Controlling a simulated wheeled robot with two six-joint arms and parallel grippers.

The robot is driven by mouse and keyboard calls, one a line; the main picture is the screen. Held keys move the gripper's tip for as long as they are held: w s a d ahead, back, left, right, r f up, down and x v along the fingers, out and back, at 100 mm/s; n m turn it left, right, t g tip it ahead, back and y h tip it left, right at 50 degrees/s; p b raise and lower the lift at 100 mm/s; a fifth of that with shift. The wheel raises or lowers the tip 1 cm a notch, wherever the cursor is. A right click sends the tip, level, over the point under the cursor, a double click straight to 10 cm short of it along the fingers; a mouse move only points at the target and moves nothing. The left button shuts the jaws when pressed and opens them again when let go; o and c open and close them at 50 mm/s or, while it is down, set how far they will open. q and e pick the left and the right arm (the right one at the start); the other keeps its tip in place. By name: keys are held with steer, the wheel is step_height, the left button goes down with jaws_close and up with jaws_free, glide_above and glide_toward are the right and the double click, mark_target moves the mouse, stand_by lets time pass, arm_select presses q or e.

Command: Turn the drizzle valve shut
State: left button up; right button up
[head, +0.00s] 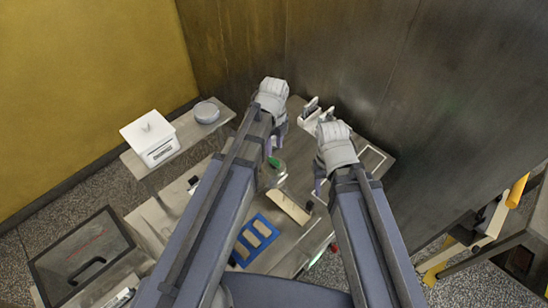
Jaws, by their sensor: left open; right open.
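I cannot clearly make out the drizzle valve in the head view; my arms cover much of the table. A small green part (274,162) shows beside a rounded, clear or grey piece (279,176), just below my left gripper (270,150). A small red part (334,247) shows near the table's right side, beside my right arm. I cannot tell whether either belongs to the valve. My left gripper is open over the table's middle. My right gripper (319,186) is open, to the right and nearer. Neither visibly holds anything.
A blue slotted tray (255,239) and a pale block (289,207) lie on the table. A white scale-like box (148,138) and a round grey tin (206,112) stand on a left shelf. A dark-framed lidded box (80,258) is lower left. A dark wall rises behind.

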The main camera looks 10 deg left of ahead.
mark_target(274, 160)
arm_select(q)
step_height(274, 160, down, 7)
steer(key=b, duration=0.6)
steer(key=shift+f+b, duration=0.1)
steer(key=shift+b, duration=0.25)
jaws_close()
